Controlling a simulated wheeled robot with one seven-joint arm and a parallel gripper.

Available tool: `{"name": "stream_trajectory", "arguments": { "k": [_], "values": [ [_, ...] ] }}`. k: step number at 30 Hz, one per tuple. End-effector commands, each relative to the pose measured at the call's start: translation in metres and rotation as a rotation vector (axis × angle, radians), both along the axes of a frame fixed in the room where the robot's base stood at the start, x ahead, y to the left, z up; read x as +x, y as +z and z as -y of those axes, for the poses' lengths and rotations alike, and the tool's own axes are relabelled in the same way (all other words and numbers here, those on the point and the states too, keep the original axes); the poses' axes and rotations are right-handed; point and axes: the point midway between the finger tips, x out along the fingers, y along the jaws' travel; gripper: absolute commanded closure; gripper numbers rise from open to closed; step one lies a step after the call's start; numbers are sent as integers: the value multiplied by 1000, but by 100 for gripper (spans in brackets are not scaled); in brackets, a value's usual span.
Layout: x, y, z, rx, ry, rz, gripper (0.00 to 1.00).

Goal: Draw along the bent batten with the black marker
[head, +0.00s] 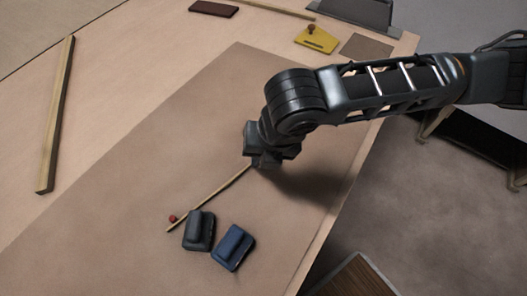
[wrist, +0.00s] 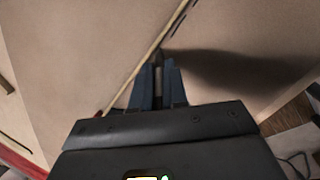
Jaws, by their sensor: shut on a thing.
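The thin wooden batten (head: 208,200) lies on the brown sheet (head: 120,190) and runs from a red pin (head: 173,218) up to my gripper (head: 263,163), which hides its far part. In the wrist view the batten (wrist: 146,58) passes just left of the fingertips. My gripper (wrist: 160,80) is shut on a slim dark thing that looks like the black marker (wrist: 158,62), tip down close beside the batten. I cannot tell whether the tip touches the sheet. Short dark marks (wrist: 179,17) show beside the batten ahead of the fingers; I cannot tell if they are ink.
A dark weight (head: 199,230) and a blue weight (head: 233,247) sit right of the batten's near end. A long wooden bar (head: 55,120) lies at the left. A yellow block with a knob (head: 316,39) and a dark red block (head: 213,8) lie at the back. The sheet's left side is clear.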

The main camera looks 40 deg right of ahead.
Motion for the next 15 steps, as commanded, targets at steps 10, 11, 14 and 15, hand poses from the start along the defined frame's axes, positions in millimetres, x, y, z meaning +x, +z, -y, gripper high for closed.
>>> {"name": "stream_trajectory", "arguments": {
  "k": [10,11,14,15],
  "values": [
    [-3,-1,-12,1,3,-2,100],
    [-3,-1,-12,1,3,-2,100],
    [-3,-1,-13,1,2,-2,100],
    [-3,-1,-14,1,1,-3,100]
  ]
}}
